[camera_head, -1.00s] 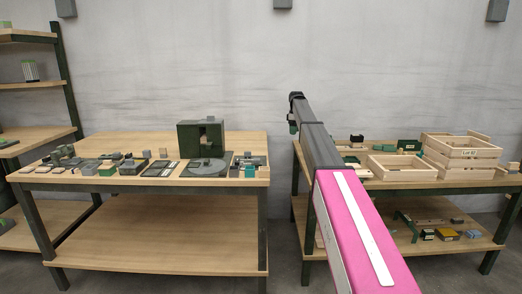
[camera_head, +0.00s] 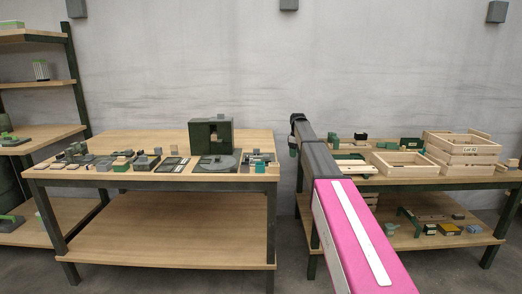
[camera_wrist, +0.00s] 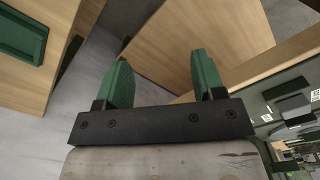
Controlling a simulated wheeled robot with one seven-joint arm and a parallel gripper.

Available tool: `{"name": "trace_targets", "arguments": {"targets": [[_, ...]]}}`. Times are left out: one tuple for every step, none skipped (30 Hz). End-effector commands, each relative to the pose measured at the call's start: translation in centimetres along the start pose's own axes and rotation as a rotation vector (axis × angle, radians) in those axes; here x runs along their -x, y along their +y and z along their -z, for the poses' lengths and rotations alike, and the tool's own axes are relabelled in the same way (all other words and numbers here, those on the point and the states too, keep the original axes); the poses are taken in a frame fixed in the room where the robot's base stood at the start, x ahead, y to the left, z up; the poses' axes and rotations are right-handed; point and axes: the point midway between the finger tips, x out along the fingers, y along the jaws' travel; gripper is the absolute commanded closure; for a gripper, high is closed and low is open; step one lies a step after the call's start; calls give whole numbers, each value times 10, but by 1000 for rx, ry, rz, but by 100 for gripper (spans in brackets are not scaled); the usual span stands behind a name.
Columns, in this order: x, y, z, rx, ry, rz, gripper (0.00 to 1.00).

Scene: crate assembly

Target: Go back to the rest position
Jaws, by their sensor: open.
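My gripper (camera_wrist: 163,85) shows in the wrist view with its two green fingers apart and nothing between them. Beyond the fingers lie wooden surfaces and grey floor. In the head view my pink and black arm reaches up between the two tables, and the fingers cannot be made out there.
The left table (camera_head: 150,228) carries several small parts and a dark green box-shaped machine (camera_head: 211,137). The right table's lower shelf (camera_head: 425,243) holds a few small items. A wooden shelf unit (camera_head: 42,88) stands at far left. Grey floor shows between the tables.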

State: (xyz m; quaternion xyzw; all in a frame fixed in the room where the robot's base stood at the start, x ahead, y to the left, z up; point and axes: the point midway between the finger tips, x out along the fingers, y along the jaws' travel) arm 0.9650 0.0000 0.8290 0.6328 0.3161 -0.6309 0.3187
Motion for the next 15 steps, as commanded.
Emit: {"name": "trace_targets", "arguments": {"targets": [[-17,-20,-14,-28,-2,3,37],[-26,-27,-20,-47,-2,2,37],[-40,-40,-30,-77,-2,3,37],[-50,-50,-37,-101,-3,4,37],[-62,-62,-46,-128,-2,3,37],[-79,-80,-59,-168,-3,4,37],[-91,-94,-70,-200,-3,4,37],[-104,-108,-80,-233,-3,4,37],[-119,-126,-94,-277,-3,4,37],[-131,-141,-104,-311,-3,4,37],[-141,-155,-115,-345,-3,4,37],[-156,-174,-130,-391,-3,4,37],[-165,-189,-140,-425,-2,3,37],[-175,-203,-151,-459,-3,4,37],[-186,-223,-165,-503,-2,3,37]]}}
